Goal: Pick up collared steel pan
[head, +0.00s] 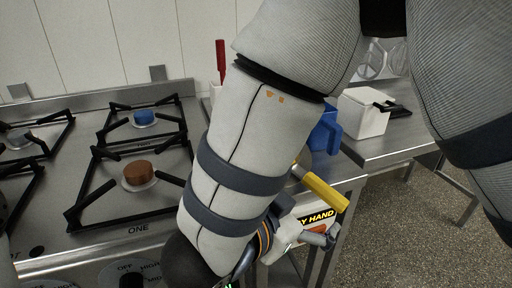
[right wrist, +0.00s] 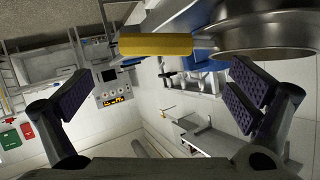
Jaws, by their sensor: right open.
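The steel pan shows in the right wrist view as a round metal body (right wrist: 268,28) at the top right, with a yellow handle section (right wrist: 156,45) reaching left. In the head view the yellow handle (head: 326,193) sticks out past the counter's front edge; my right arm hides most of the pan body. My right gripper (head: 303,238) is below the handle in the head view, partly hidden by my forearm. In the right wrist view the gripper (right wrist: 162,97) is open, its dark pads wide apart and nothing between them; the handle lies beyond the fingertips. My left gripper is not in view.
A stove with black grates (head: 130,162) and burners fills the left. A blue container (head: 325,133) and a white box (head: 362,113) stand behind the pan on the steel counter (head: 400,138). Speckled floor lies open at right.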

